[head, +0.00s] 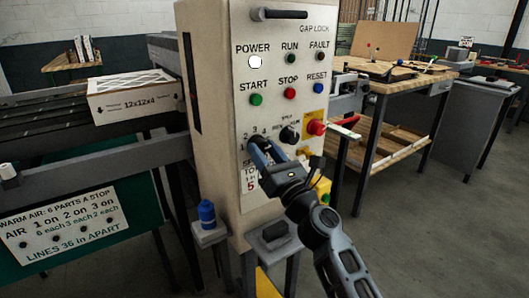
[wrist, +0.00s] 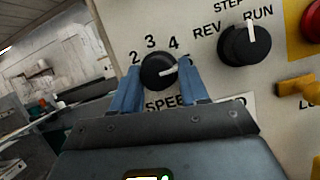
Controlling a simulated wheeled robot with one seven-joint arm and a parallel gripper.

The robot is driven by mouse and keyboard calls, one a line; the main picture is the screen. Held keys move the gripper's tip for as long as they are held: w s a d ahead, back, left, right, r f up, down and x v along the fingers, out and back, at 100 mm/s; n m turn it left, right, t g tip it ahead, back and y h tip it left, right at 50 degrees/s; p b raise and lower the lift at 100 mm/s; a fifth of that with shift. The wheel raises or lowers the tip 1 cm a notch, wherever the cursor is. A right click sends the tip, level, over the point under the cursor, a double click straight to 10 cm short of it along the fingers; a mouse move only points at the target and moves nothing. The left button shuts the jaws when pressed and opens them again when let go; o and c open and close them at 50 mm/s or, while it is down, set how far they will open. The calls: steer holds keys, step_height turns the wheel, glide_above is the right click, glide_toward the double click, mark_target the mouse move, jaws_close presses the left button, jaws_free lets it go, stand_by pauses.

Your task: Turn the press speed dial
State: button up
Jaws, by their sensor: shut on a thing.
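The press speed dial (wrist: 158,70) is a round black knob on the cream control panel (head: 230,120), with 2, 3 and 4 printed around its top. Its white pointer mark points to the right, below the 4; the label at that end is partly hidden by a finger. My gripper (wrist: 160,85) has one blue finger on each side of the dial and is shut on it. In the head view my gripper (head: 262,150) reaches the panel from the lower right and mostly covers the dial.
Close right of the dial is a black REV/STEP/RUN knob (wrist: 245,45) pointing at RUN, with a red knob (head: 316,127) and a yellow-orange lever beyond. Lamps and buttons sit above. A conveyor with a filter box (head: 135,97) is left; a workbench stands right.

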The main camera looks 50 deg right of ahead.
steer(key=shift+w+a+r, duration=0.1)
steer(key=shift+a, duration=0.1)
steer(key=shift+c, duration=0.8)
